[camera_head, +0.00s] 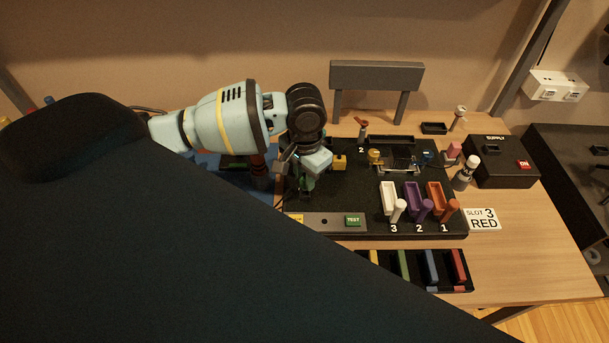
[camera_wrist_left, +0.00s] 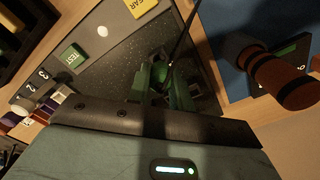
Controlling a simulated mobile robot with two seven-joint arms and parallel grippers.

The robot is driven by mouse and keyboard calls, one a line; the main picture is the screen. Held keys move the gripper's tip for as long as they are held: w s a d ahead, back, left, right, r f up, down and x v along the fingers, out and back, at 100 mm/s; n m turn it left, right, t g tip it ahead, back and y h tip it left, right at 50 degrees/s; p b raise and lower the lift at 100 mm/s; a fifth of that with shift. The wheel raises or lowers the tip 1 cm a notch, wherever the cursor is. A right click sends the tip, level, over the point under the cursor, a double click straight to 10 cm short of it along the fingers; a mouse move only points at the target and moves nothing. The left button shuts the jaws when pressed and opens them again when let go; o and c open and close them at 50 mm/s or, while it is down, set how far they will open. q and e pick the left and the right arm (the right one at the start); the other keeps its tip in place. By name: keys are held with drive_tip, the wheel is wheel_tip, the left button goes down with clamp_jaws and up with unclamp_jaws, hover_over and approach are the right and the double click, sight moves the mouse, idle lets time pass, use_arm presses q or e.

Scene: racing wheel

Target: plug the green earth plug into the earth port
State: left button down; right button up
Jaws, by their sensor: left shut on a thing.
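My left gripper (camera_head: 305,182) is shut on the green earth plug (camera_wrist_left: 158,74), low over the left part of the black board (camera_head: 345,200). In the head view the gripper and wrist cover most of the plug. The earth port cannot be made out; the gripper and shadow hide that part of the board. I cannot tell whether the plug touches the board. My right gripper is not in view.
White, purple and orange levers (camera_head: 425,208) stand on the board's right side. A green TEST button (camera_head: 353,220) lies at its front. A tray of coloured pieces (camera_head: 415,286) is in front. A black supply box (camera_head: 500,170) stands right. A brown cylinder (camera_wrist_left: 285,85) stands near the gripper.

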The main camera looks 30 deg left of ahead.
use_arm(q)
drive_tip(key=shift+f, duration=1.3)
idle(0.6)
drive_tip(key=c, duration=1.2)
unclamp_jaws()
drive_tip(key=shift+o, duration=0.2)
wheel_tip(320, 180, up, 8)
drive_tip(key=shift+f, duration=0.1)
